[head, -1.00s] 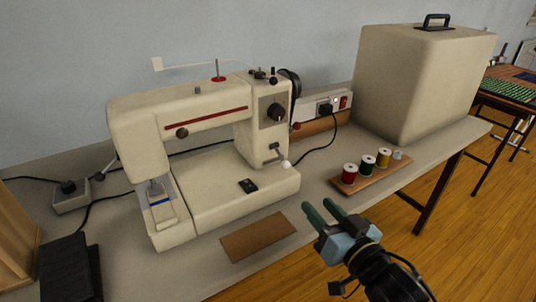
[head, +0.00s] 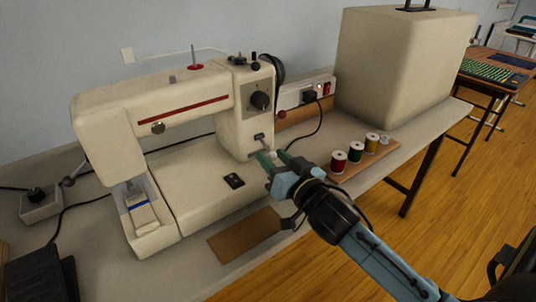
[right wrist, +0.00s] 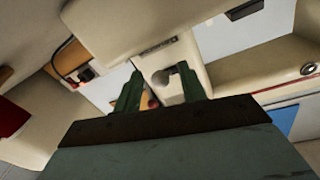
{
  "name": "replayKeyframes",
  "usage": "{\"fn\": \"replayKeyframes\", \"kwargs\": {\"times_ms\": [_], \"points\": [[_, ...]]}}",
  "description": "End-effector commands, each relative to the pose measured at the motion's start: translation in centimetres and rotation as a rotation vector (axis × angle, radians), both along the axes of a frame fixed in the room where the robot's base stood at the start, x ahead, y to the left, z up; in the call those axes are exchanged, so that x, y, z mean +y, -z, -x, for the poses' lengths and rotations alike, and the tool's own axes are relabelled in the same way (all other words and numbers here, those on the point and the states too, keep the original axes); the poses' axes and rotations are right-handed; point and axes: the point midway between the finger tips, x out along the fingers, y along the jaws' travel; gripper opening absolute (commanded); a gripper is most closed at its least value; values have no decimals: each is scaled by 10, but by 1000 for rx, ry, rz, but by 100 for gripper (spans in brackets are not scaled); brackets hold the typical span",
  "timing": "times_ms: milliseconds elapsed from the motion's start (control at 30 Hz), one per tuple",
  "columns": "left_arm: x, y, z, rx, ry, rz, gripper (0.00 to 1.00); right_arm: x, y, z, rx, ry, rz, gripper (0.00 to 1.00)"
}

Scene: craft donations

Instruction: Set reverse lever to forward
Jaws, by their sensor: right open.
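The cream sewing machine (head: 120,107) stands on the table. Its reverse lever (head: 272,154) is a short arm with a pale knob, low on the right pillar below the dark dial. My right gripper (head: 273,157) is at the lever, with its two green fingers open and apart. In the head view the fingers partly hide the knob. In the right wrist view the right gripper (right wrist: 160,84) has a grey stem and pale surface, seemingly the lever, between its fingers; I cannot tell whether they touch. My left gripper is not in view.
A brown pad (head: 243,235) lies in front of the machine. Red, green and yellow thread spools (head: 339,162) stand on a small board to the right. A large cream cover (head: 400,55) stands behind them. A black pedal (head: 42,280) is at the lower left.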

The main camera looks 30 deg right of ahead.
Motion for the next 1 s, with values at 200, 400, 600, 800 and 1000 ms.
{"fn": "replayKeyframes", "kwargs": {"times_ms": [200,400,600,800,1000], "points": [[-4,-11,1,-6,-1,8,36,0,0,-23,-1,-1,1,41],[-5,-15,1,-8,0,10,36,0,0,-29,1,-1,0,41],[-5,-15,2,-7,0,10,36,0,0,-29,1,0,0,41],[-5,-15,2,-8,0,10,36,0,0,-29,1,0,0,18],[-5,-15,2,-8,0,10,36,0,0,-29,1,0,0,0]]}}
